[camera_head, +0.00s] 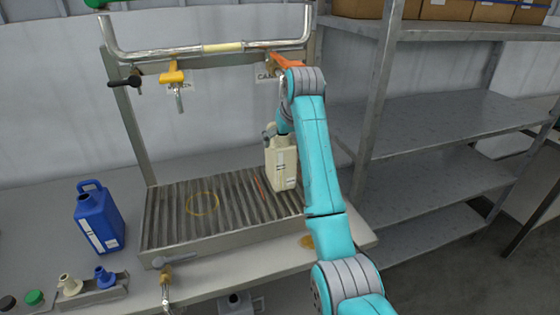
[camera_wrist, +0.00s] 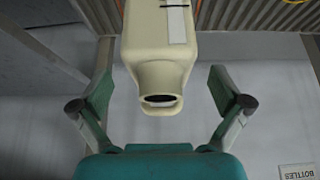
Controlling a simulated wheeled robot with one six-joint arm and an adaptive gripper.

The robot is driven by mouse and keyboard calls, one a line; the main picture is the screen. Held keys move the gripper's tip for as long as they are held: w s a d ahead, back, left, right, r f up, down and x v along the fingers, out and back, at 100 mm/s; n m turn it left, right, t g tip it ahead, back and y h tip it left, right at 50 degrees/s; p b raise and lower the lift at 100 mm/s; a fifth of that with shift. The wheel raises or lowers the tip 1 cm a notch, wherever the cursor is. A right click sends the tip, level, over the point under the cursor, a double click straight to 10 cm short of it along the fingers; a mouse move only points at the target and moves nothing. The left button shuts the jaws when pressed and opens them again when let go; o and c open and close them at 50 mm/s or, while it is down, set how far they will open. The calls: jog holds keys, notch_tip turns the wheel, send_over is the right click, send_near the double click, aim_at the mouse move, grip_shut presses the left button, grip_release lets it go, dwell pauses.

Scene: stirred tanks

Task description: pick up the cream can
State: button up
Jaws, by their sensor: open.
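The cream can (camera_head: 283,168) stands upright on the right part of the ribbed metal drip tray (camera_head: 152,215) in the head view. My arm hides part of its right side. In the wrist view the cream can (camera_wrist: 160,55) points its open, dark mouth toward my gripper. My gripper (camera_wrist: 163,92) is open, with one finger on each side of the can's neck and a visible gap at both sides. In the head view my gripper is largely hidden by my own arm near the can's top.
A blue can (camera_head: 98,222) stands left of the tray. A rack (camera_head: 92,293) with cream and blue spouts sits in front. A yellow-handled tap (camera_head: 173,78) hangs above the tray. Grey shelves (camera_head: 440,115) with boxes on top stand to the right.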

jog(key=shift+x, duration=2.6)
jog(key=shift+w+r, duration=0.1)
jog(key=shift+r, duration=0.05)
jog(key=c, duration=1.8)
jog(key=shift+o, duration=0.2)
jog(key=shift+r, duration=0.15)
